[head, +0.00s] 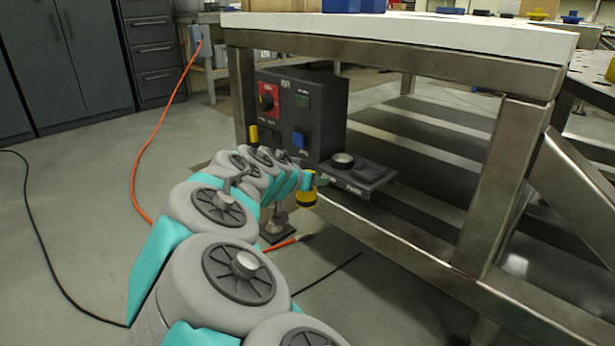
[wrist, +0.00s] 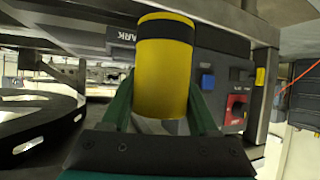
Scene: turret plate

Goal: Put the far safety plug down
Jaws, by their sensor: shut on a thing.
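A yellow safety plug with a black band (wrist: 162,72) stands between the two green fingers of my gripper (wrist: 160,112) in the wrist view. My gripper is shut on it. In the head view, the held plug (head: 307,197) hangs at the end of my arm, in front of the left part of a dark labelled shelf (head: 368,179). I cannot tell whether it touches the shelf. A second yellow piece (head: 253,135) shows at the lower left of the control box; my arm partly hides the area below it.
The dark control box (head: 325,112) has a red switch panel (head: 267,98) and a blue button (head: 299,139). The steel table leg (head: 505,185) and lower rail stand to the right. An orange cable (head: 146,147) crosses the floor.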

